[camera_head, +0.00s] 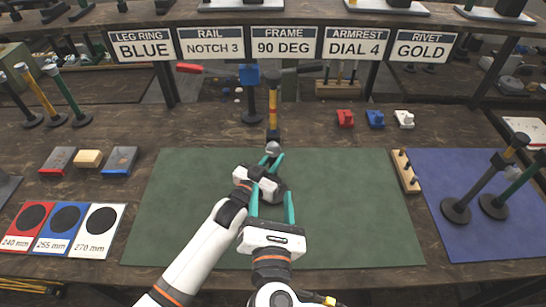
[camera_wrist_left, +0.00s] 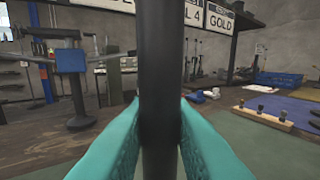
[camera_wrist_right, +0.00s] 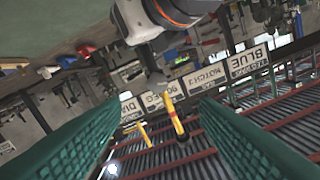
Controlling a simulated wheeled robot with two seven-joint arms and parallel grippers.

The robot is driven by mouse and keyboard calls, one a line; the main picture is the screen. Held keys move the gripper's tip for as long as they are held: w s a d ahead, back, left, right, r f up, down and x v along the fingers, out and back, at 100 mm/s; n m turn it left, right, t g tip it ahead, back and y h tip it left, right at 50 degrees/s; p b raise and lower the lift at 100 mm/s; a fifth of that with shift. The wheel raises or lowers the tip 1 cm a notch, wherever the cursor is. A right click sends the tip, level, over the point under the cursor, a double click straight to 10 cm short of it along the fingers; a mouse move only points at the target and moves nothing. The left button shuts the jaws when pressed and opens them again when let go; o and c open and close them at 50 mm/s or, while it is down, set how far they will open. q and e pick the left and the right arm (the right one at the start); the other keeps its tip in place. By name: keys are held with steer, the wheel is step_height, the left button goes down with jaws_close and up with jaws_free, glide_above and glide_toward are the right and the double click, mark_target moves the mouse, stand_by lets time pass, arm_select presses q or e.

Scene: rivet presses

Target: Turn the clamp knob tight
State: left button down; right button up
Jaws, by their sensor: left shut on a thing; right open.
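My left gripper (camera_head: 270,160) is shut on a dark upright post (camera_wrist_left: 160,90), which stands between its teal fingers in the left wrist view. In the head view a small grey rounded piece (camera_head: 272,149) sits at these fingertips, below a yellow-and-black upright shaft (camera_head: 272,108); I cannot tell whether it is the clamp knob. My right gripper (camera_head: 273,205) is open and empty, just in front of the left one over the green mat (camera_head: 350,210). The left gripper and wrist hide part of what stands beneath.
A blue-headed stand (camera_head: 250,95) stands behind the mat. Red, blue and white small clamps (camera_head: 375,118) lie at the back right. A wooden peg rack (camera_head: 405,171) borders the blue mat (camera_head: 470,225), which bears two posts. Coloured size cards (camera_head: 65,222) lie left. The green mat's right half is clear.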

mark_target(273, 153)
steer(key=w+n, duration=0.1)
steer(key=w, duration=0.3)
steer(key=w+n, duration=0.1)
steer(key=w, duration=0.3)
steer(key=w+n, duration=0.2)
steer(key=w, duration=0.2)
steer(key=shift+d+f, duration=0.1)
steer(key=shift+d, duration=0.05)
steer(key=c, duration=1)
